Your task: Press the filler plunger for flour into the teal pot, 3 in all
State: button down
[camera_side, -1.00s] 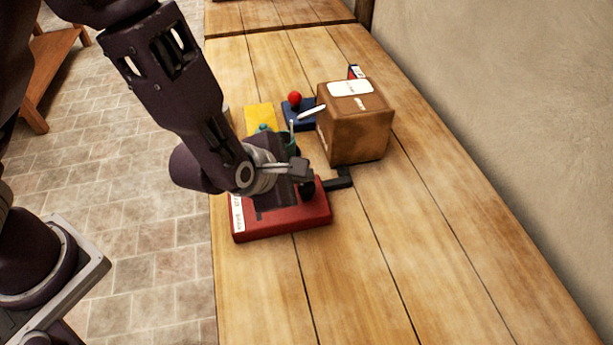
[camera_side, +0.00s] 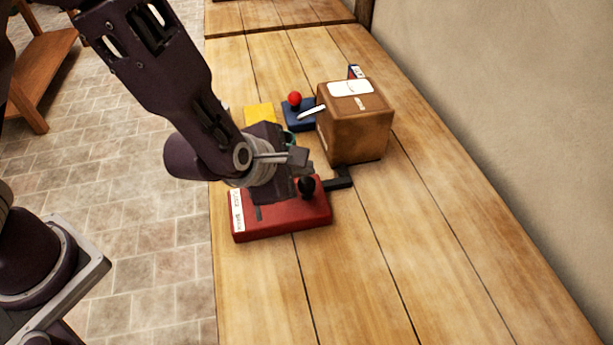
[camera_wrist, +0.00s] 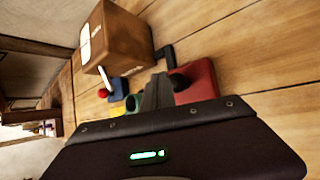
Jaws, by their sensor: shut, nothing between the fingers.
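A red filler base (camera_side: 285,222) with a white label, too small to read, sits on the bench. Its black round plunger knob (camera_side: 307,185) stands up at the right; it also shows in the wrist view (camera_wrist: 180,82). My gripper (camera_wrist: 159,80) is shut and empty, its grey fingers just left of the knob in the wrist view. In the side view its body hangs over the red base, and its fingertips are hidden. The teal pot (camera_side: 290,138) is mostly hidden behind my gripper; part of it shows in the wrist view (camera_wrist: 131,103).
A cardboard box (camera_side: 355,125) stands behind, with a black bracket (camera_side: 340,179) before it. A blue base (camera_side: 299,117) with a red ball knob (camera_side: 295,98) and a yellow item (camera_side: 260,115) lie farther back. The bench's near and right parts are clear.

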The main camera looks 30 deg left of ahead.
aim_at(302, 183)
jog(key=shift+r, duration=0.25)
jog(key=shift+r, duration=2.45)
dwell(0.7)
notch_tip(302, 183, up, 4)
jog(key=shift+f, duration=0.1)
jog(key=shift+f, duration=4.4)
jog(key=shift+f, duration=0.1)
jog(key=shift+f, duration=0.3)
